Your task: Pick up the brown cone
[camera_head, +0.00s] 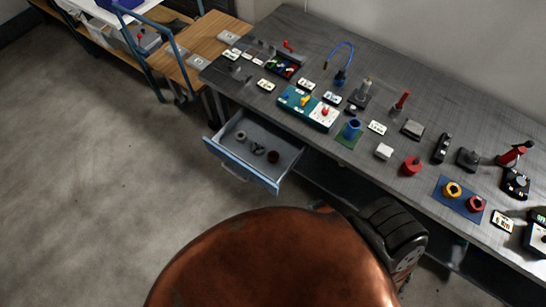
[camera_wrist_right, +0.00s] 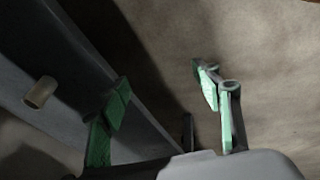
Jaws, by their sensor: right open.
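A small dark brown piece (camera_head: 273,156) lies in the open drawer in the head view; it is too small to tell if it is a cone. Two grey rolls (camera_head: 241,135) (camera_head: 257,149) lie beside it. In the right wrist view a small tan-brown, roll-like piece (camera_wrist_right: 40,92) shows at the left against a grey surface; I cannot tell which piece it is. My right gripper (camera_wrist_right: 160,85), with green pads, is open and empty, apart from that piece and to its right. Neither gripper shows in the head view.
The blue-fronted drawer (camera_head: 240,166) sticks out below a dark grey table (camera_head: 385,60) crowded with small objects, among them a blue cup (camera_head: 352,129) and red pieces. A wooden bench (camera_head: 215,38) stands at the upper left. The floor left of the drawer is clear.

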